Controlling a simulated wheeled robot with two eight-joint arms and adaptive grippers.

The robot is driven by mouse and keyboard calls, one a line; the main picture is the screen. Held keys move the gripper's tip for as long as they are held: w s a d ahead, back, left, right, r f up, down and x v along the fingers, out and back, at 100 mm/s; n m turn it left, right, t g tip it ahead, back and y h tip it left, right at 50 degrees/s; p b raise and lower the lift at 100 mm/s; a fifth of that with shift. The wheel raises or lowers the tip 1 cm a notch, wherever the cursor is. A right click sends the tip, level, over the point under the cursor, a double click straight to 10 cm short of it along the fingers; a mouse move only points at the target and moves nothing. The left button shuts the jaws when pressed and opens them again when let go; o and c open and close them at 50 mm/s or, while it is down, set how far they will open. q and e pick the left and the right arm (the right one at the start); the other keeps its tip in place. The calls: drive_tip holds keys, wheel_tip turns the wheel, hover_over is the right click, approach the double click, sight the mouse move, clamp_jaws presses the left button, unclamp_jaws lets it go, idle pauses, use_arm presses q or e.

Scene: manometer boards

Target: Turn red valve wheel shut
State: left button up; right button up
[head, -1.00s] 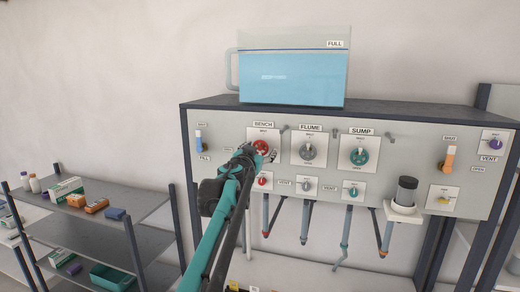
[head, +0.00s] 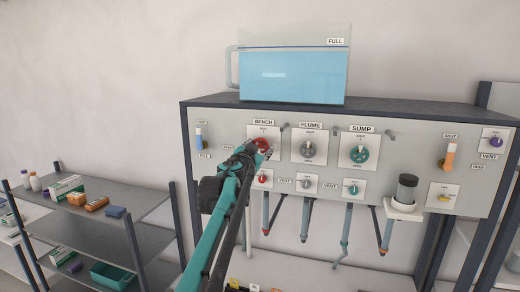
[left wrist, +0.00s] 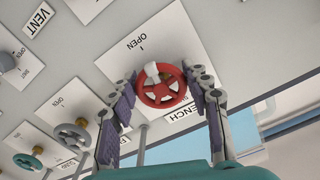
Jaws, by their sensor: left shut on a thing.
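The red valve wheel (head: 262,144) is on the BENCH plate of the grey board, partly covered by my left gripper in the head view. In the left wrist view the red wheel (left wrist: 148,94) shows its whole round rim, its spokes and a white mark on one side. My left gripper (left wrist: 163,88) has one finger on each side of the wheel and is shut on it. In the head view my left gripper (head: 254,151) reaches the wheel from the lower left. My right gripper is not in view.
The FLUME wheel (head: 307,150) is grey and the SUMP wheel (head: 359,154) is teal, both right of the red one. A smaller red knob (head: 262,180) sits just below. A blue-filled tank (head: 290,75) stands on top. A shelf (head: 140,206) is at left.

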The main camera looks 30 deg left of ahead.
use_arm(q)
drive_tip(key=m, duration=0.4)
drive_tip(key=shift+a+m, duration=0.1)
drive_tip(key=shift+m, duration=0.2)
drive_tip(key=m, duration=0.4)
drive_tip(key=shift+r+m, duration=0.15)
drive_tip(key=shift+m, duration=0.15)
drive_tip(key=m, duration=0.4)
drive_tip(key=shift+r+m+b, duration=0.1)
drive_tip(key=shift+m+b, duration=0.2)
drive_tip(key=m, duration=0.3)
drive_tip(key=shift+m, duration=0.3)
drive_tip(key=m, duration=0.3)
drive_tip(key=shift+r+m, duration=0.1)
drive_tip(key=shift+m, duration=0.2)
drive_tip(key=m, duration=0.4)
drive_tip(key=shift+m, duration=0.3)
drive_tip(key=m, duration=0.4)
drive_tip(key=shift+d, duration=0.2)
drive_tip(key=shift+d+m, duration=0.1)
drive_tip(key=shift+m, duration=2.2)
drive_tip(key=shift+r, duration=0.1)
